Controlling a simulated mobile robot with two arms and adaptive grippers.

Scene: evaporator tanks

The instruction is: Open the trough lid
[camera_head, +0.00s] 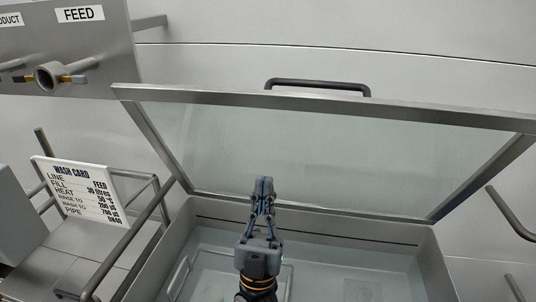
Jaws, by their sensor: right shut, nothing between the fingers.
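The trough lid (300,150) is a framed clear panel with a dark handle (317,84) along its top edge. It stands raised and tilted over the back of the trough, which is open below it. The grey trough (438,268) shows its rim and part of its inside. My right gripper (263,182) is shut and empty, pointing up in front of the lower part of the lid. It is well below the handle; I cannot tell whether it touches the panel. My left gripper is not in view.
A wash card (80,190) stands on a railed side platform at the left. A panel labelled FEED (80,13) with a valve and pipe (62,73) is at the upper left. A dark bar (510,214) shows at the right. A large tank wall fills the back.

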